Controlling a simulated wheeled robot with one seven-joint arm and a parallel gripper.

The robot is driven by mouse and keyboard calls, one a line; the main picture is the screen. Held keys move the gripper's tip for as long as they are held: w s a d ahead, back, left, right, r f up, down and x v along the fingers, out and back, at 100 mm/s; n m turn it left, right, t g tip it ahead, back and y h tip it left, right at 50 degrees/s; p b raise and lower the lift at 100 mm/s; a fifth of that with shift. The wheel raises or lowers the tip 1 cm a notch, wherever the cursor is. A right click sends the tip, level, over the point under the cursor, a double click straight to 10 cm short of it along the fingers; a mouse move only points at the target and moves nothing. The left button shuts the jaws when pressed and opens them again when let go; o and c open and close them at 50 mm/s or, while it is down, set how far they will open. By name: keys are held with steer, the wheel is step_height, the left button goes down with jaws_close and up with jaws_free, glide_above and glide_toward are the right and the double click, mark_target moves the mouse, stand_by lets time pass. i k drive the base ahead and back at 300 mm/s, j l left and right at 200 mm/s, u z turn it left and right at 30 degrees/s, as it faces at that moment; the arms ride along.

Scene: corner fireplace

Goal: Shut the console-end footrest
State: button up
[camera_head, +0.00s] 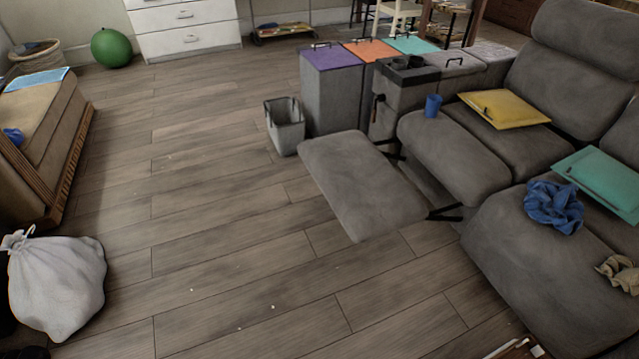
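The console-end footrest (362,186) is a grey padded panel. It is swung out in front of the grey sofa seat (455,157) beside the console, standing off the floor on dark metal linkages (444,213). A gap shows between the panel and the seat front. The grey console (403,92) with dark cup holders stands at the seat's far side, with a dark lever (378,100) on its front. The neighbouring seat (540,262) shows no extended footrest. My gripper is not in view.
A grey bin (285,126) stands near the footrest's far end, beside storage boxes with coloured lids (332,58). A white sack (57,285) lies at left. The floor (215,215) between is mostly clear, with small specks.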

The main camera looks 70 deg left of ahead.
mark_target(370, 198)
steer(key=k+j+u, duration=0.55)
steer(key=k+j, duration=0.15)
steer(key=u, duration=1.95)
